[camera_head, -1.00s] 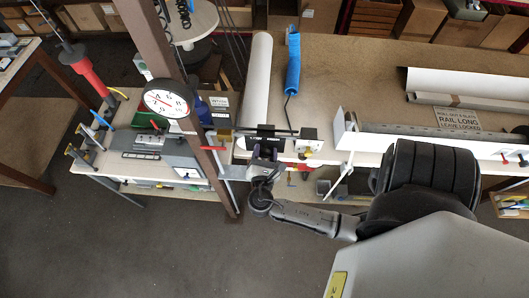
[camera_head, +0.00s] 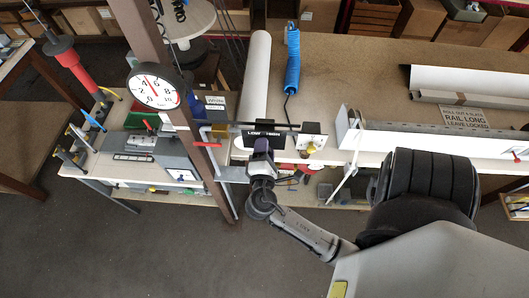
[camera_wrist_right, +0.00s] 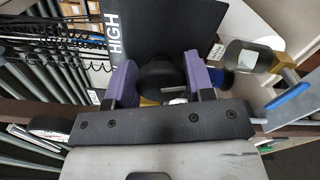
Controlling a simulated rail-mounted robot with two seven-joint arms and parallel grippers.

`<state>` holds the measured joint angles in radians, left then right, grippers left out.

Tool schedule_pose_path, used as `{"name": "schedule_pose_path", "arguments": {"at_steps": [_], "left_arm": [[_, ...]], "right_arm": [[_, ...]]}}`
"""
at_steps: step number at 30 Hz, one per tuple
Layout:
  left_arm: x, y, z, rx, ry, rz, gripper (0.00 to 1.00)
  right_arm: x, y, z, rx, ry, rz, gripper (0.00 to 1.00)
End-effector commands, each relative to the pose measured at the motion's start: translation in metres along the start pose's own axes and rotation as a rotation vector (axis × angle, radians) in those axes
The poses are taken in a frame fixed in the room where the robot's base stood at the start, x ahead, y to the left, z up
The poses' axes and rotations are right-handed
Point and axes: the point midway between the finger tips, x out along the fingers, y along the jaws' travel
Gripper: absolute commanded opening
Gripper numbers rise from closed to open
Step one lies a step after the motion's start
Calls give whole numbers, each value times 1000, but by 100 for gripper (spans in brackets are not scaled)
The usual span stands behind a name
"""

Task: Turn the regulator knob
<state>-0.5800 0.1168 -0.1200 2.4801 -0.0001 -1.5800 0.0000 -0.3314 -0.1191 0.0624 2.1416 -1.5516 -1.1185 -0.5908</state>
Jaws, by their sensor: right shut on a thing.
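The regulator knob (camera_wrist_right: 160,82) is a round black knob in the right wrist view. My right gripper (camera_wrist_right: 163,88) is shut on it, with a purple finger on each side. In the head view the right gripper (camera_head: 263,147) is at the regulator beside the brown post, and it hides the knob there. A black plate (camera_head: 262,134) with LOW and HIGH lettering sits just behind the gripper; HIGH also reads on the plate in the wrist view (camera_wrist_right: 150,30). A round white gauge (camera_head: 155,88) with a red needle hangs on the post. My left gripper is not in view.
The brown post (camera_head: 170,60) stands left of the gripper. A small white box (camera_head: 312,137) is to its right. A bench (camera_head: 350,75) behind carries a white roll (camera_head: 256,75) and a coiled blue hose (camera_head: 292,65). Open floor lies in front.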

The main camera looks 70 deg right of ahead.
Motion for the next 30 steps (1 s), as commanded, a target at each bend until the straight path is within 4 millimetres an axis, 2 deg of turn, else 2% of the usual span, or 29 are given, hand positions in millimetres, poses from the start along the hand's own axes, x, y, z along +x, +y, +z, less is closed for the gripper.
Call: {"name": "schedule_pose_path", "arguments": {"at_steps": [1, 9, 29, 30], "left_arm": [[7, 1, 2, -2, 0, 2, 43], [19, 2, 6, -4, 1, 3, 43], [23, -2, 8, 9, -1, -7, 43], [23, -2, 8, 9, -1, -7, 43]], "right_arm": [[0, -4, -1, 32, -1, -1, 25], [0, -2, 0, 153, -1, 0, 25], [0, -1, 0, 205, 0, -1, 25], [0, -1, 0, 205, 0, -1, 50]]}}
